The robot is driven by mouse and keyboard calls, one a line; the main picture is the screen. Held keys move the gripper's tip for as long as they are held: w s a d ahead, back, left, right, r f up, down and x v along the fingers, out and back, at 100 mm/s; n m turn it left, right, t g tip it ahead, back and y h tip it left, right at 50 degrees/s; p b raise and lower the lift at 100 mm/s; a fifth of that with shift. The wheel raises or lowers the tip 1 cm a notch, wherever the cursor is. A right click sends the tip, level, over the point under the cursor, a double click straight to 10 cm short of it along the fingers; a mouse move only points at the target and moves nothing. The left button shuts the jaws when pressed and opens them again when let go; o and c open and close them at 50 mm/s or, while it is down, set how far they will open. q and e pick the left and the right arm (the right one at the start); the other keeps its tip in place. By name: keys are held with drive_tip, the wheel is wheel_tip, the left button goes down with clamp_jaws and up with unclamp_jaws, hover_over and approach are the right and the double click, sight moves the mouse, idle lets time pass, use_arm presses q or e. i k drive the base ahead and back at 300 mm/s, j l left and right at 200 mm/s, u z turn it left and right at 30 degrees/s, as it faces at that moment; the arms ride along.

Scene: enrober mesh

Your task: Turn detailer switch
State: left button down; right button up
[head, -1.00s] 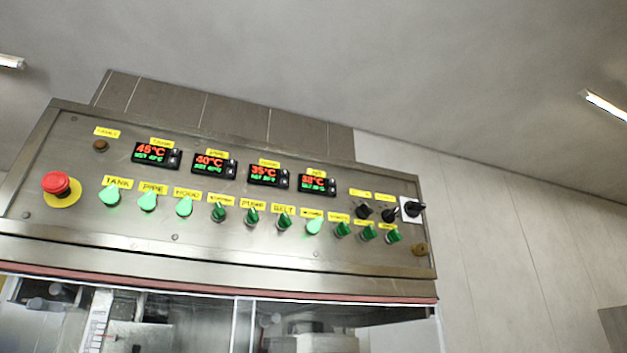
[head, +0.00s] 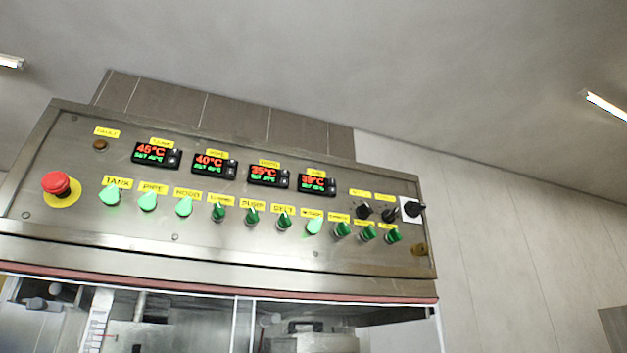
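A steel control panel (head: 225,235) carries a row of green switches under yellow labels. The labels TANK, PIPE and HOOD are readable at the left. The tank switch (head: 110,198), pipe switch (head: 148,201), hood switch (head: 184,207) and a switch further right (head: 314,227) are bright green. The others, such as the pump switch (head: 252,217), are darker green. Several labels at the right are too small to read, so I cannot tell which switch is the detailer. Neither gripper is in view.
A red emergency button (head: 56,183) sits at the panel's left. Temperature displays, including the leftmost one (head: 156,154), line the top. Black knobs (head: 389,215) and a black rotary switch (head: 413,209) are at the right. A clear-walled enclosure lies below.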

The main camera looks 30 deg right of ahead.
sight(370, 233)
drive_tip(key=z, duration=1.35)
